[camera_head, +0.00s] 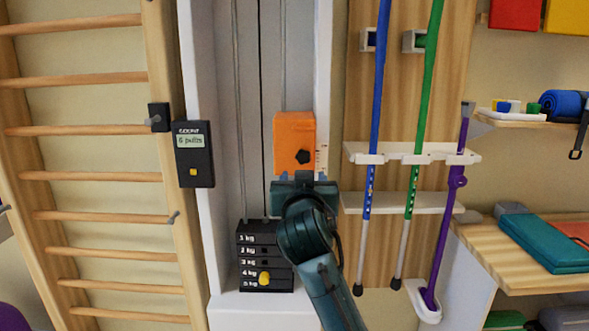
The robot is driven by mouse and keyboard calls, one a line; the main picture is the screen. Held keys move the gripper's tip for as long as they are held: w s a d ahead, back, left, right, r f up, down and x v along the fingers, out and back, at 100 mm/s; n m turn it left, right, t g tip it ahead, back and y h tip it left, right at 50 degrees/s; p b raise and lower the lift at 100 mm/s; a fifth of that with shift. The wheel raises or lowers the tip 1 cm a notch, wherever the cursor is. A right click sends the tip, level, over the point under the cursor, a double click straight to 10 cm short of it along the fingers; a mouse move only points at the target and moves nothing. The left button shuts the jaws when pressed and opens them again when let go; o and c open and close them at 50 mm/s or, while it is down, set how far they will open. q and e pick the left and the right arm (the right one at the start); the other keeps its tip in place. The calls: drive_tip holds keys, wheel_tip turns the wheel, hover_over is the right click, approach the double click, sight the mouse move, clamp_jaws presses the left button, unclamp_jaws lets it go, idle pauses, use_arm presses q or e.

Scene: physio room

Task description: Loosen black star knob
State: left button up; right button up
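The black star knob (302,157) sits on the front of an orange block (293,130) mounted on the white column. My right gripper (304,177) is in front of the block's lower edge, just below the knob in the picture. Its bluish fingertips show apart, one at each side, with nothing seen between them. Whether it touches the block cannot be told. My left gripper is not in view.
A black weight stack (264,257) with a yellow pin stands below, partly beside my arm. A black counter (194,154) reading "6 pulls" hangs on the left. Wooden wall bars (85,131) are further left. Blue, green and purple poles stand in a white rack (410,152) on the right.

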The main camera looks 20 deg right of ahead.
sight(303, 156)
use_arm(q)
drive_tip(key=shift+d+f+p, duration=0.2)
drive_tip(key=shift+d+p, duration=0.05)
drive_tip(key=shift+p, duration=0.05)
use_arm(e)
drive_tip(key=x, duration=1.3)
drive_tip(key=shift+w+d, duration=0.1)
drive_tip(key=shift+c, duration=0.5)
drive_tip(key=c, duration=0.9)
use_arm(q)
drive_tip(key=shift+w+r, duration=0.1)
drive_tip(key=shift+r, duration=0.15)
use_arm(e)
drive_tip(key=shift+o, duration=0.2)
use_arm(q)
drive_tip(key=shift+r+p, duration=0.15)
drive_tip(key=shift+p, duration=0.2)
use_arm(e)
drive_tip(key=shift+n, duration=0.3)
